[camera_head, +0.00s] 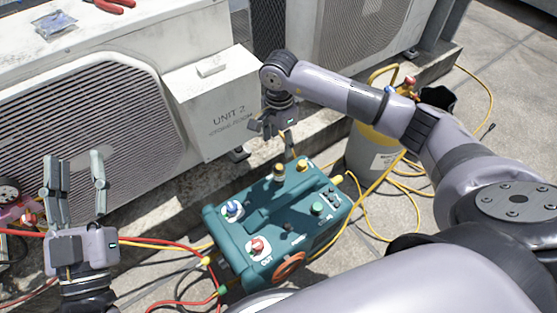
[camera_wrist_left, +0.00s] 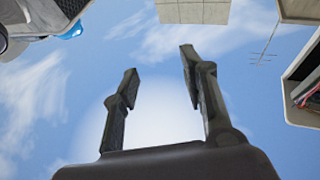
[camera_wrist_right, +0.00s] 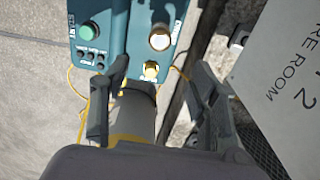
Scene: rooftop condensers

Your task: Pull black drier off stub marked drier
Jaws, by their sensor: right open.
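The teal machine (camera_head: 262,222) stands on the roof floor, with fittings and knobs on top. In the right wrist view a dark grey cylinder with a yellow band (camera_wrist_right: 134,112), which looks like the drier, lies between the fingers, close to the left one. Beyond its far end is a yellow fitting (camera_wrist_right: 151,71) on the machine; I cannot tell whether they touch. My right gripper (camera_head: 274,138) is open above the machine's far edge. A brass-topped fitting (camera_head: 279,172) stands nearby. My left gripper (camera_head: 76,165) is open and empty, fingers pointing up, left of the machine.
The UNIT 2 box (camera_head: 213,103) and condenser (camera_head: 85,135) stand close behind. A grey and yellow cylinder tank (camera_head: 370,152) stands right of the machine. Red and yellow hoses (camera_head: 165,243) cross the floor. Red-handled pliers (camera_head: 110,5) lie on the condenser top.

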